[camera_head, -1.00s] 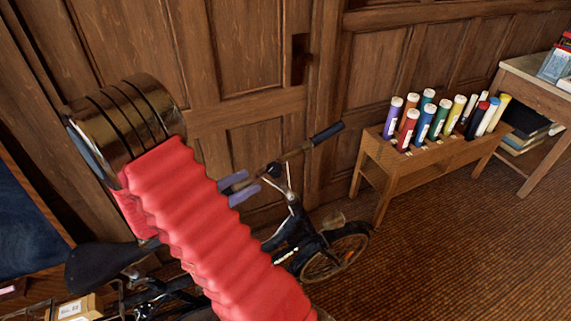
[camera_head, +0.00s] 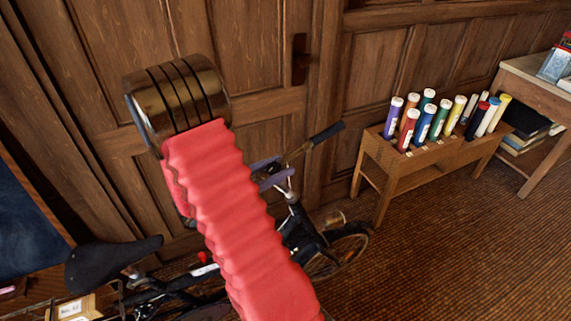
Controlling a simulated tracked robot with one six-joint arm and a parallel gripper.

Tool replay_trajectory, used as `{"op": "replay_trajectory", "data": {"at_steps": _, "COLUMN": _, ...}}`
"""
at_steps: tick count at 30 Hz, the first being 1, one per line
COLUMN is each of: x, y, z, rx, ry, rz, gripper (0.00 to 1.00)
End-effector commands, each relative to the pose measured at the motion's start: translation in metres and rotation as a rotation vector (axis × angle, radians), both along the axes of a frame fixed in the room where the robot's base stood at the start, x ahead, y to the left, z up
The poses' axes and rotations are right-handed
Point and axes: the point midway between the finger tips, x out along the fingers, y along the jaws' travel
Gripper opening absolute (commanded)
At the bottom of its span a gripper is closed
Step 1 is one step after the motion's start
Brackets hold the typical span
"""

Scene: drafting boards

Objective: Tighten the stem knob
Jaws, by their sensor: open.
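A dark bicycle (camera_head: 312,240) stands against the panelled wall, partly behind my red-sleeved arm. Its handlebar grip (camera_head: 328,132) points up to the right, and the bar runs down-left to the stem (camera_head: 290,192). I cannot make out the stem knob; it is too small or hidden by my gripper and arm. My gripper (camera_head: 272,171) has two purple fingers, spread apart, with the bar's inner end and the stem top just right of the tips. I cannot tell whether the fingers touch the bicycle. Nothing shows held between them.
The bicycle's saddle (camera_head: 112,258) is at lower left, beside a small box (camera_head: 75,308). A wooden rack (camera_head: 425,160) of coloured tubes stands to the right, next to a desk (camera_head: 535,80). Brown carpet (camera_head: 455,260) is clear at lower right.

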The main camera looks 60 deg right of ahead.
Motion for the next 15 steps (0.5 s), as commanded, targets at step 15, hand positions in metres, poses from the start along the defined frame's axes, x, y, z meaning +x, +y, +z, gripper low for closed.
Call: {"op": "replay_trajectory", "data": {"at_steps": 15, "x": -0.011, "y": -0.029, "z": 0.0, "rx": 0.001, "ry": 0.0, "rz": -0.001, "gripper": 0.42}}
